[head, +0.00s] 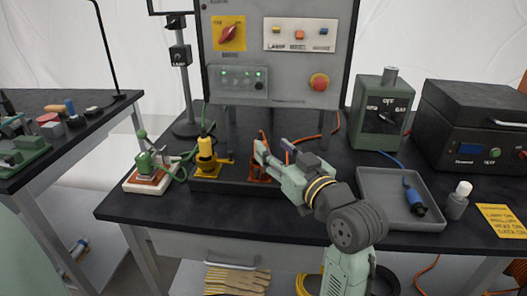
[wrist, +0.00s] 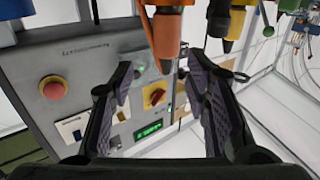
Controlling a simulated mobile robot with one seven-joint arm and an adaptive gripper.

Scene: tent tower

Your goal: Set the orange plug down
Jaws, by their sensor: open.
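The orange plug (wrist: 166,36) shows at the top of the wrist view, between the lines of my two fingers and touching neither that I can see. In the head view the orange plug (head: 259,175) stands at the right part of a low dark rack (head: 222,187), partly hidden by my gripper. My gripper (head: 268,152) is at the orange plug, its fingers pointing left and away. In the wrist view my gripper (wrist: 160,70) is open, with a clear gap between the pads. Whether the plug is fully seated is hidden.
A yellow plug (head: 205,156) stands left on the rack, and a green plug (head: 148,163) is on a small red-and-white base. A grey tray (head: 372,212) with a blue plug (head: 414,199) lies right. The control panel (head: 280,55) rises behind.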

